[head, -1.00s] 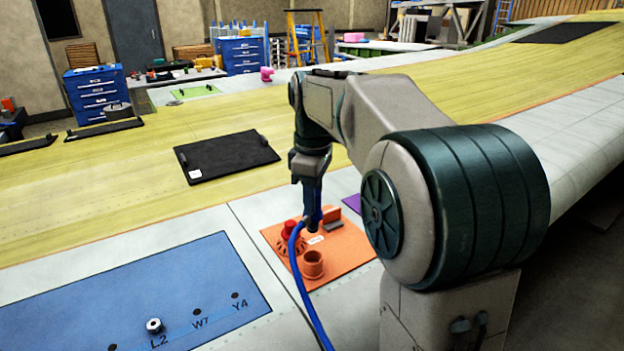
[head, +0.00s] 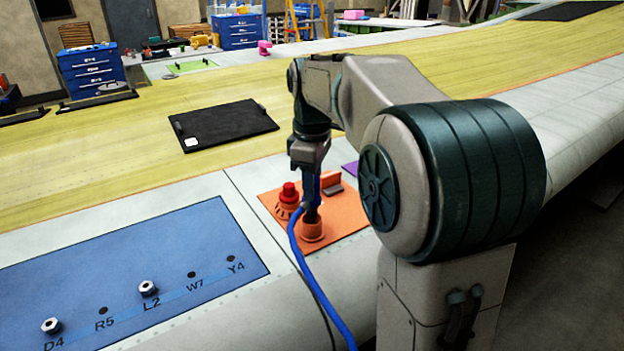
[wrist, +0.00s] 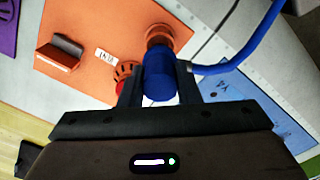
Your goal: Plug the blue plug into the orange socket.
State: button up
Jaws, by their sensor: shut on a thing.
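The orange socket (head: 312,231) is a short round cup on an orange panel (head: 345,217). It also shows in the wrist view (wrist: 158,34), just beyond the blue plug (wrist: 158,76). My gripper (head: 312,200) is shut on the plug, with a finger on either side of it. The plug is upright above the socket in the head view, its lower end at or very near the socket's mouth. Whether it has entered cannot be told. A blue cable (head: 310,272) runs from the plug down across the panel's edge.
A red knob (head: 289,193) stands just left of the socket. An orange block with a grey part (head: 334,187) lies behind it. A blue panel (head: 130,270) with labelled holes and nuts is at left.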

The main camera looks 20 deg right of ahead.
jog(key=shift+f, duration=0.45)
dwell(0.7)
jog(key=shift+f+b, duration=0.35)
jog(key=shift+f+b, duration=0.7)
jog(key=shift+f, duration=0.45)
dwell(0.3)
jog(key=o, duration=1)
notch_tip(320, 180, up, 14)
jog(key=shift+f+p, duration=0.1)
jog(key=shift+p, duration=0.25)
jog(key=shift+s, duration=0.1)
